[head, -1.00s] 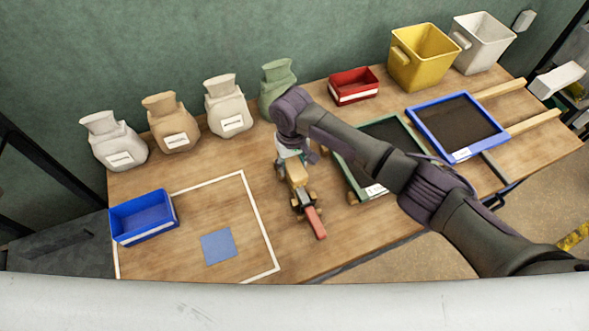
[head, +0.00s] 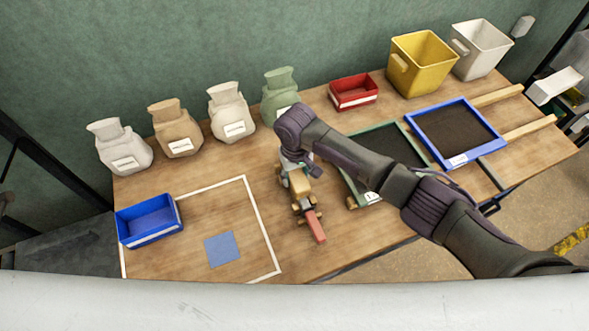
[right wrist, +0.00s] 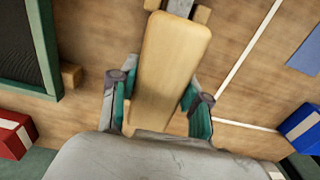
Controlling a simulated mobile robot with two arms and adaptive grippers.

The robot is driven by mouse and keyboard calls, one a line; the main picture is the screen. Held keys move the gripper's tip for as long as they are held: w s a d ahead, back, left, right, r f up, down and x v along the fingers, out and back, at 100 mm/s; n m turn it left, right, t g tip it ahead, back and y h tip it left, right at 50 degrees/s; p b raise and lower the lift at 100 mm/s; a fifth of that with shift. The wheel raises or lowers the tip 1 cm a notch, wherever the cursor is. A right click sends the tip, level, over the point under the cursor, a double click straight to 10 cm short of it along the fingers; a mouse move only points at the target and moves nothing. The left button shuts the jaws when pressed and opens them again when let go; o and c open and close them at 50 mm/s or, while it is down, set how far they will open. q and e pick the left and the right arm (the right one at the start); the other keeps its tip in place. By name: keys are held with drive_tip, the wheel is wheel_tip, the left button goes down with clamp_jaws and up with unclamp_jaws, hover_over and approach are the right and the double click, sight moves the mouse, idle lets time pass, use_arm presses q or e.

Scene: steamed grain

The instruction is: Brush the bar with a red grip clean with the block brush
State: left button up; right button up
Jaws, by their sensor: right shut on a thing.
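The block brush is a pale wooden block (head: 299,182), held in my right gripper (head: 291,164) over the bar. In the right wrist view it is a long rounded block (right wrist: 170,68) between the two teal-padded fingers (right wrist: 158,108). Its underside is hidden, so I cannot tell if it touches the bar. The bar's red grip (head: 316,228) points toward the front table edge. The bar's dark part is mostly covered by the brush and seems to rest on small wooden blocks (head: 297,208). A grey piece of it shows past the brush end (right wrist: 180,7). My left gripper is out of view.
Right of the brush is a green-framed tray (head: 352,190), partly behind my right arm, then a blue-framed tray (head: 466,157). Left are a white outline (head: 262,228), a blue square (head: 222,249) and a blue bin (head: 148,238). Sacks (head: 231,116) and a red bin (head: 353,104) stand behind.

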drive_tip(key=shift+s+d+p, duration=0.3)
drive_tip(key=shift+s+p, duration=0.45)
drive_tip(key=shift+p, duration=0.2)
drive_tip(key=shift+s+d, duration=0.15)
drive_tip(key=shift+s, duration=0.25)
drive_tip(key=shift+w+f, duration=0.2)
drive_tip(key=shift+w, duration=0.15)
drive_tip(key=shift+w+a+r+b, duration=0.1)
drive_tip(key=shift+w+a+b, duration=0.25)
drive_tip(key=shift+w+b, duration=0.3)
drive_tip(key=shift+w+a+r+b, duration=0.1)
drive_tip(key=shift+w+a+b, duration=0.3)
drive_tip(key=shift+w, duration=0.35)
drive_tip(key=shift+w+a+b, duration=0.25)
drive_tip(key=shift+w+b, duration=0.35)
drive_tip(key=shift+w, duration=0.1)
drive_tip(key=shift+s+d+r+p, duration=0.2)
drive_tip(key=shift+s+p, duration=0.15)
drive_tip(key=shift+p, duration=0.3)
drive_tip(key=shift+s+d+p, duration=0.15)
drive_tip(key=shift+s+p, duration=0.3)
drive_tip(key=shift+p, duration=0.15)
drive_tip(key=shift+s+d+f+p, duration=0.15)
drive_tip(key=shift+s+d+p, duration=0.05)
drive_tip(key=shift+s+p, duration=0.35)
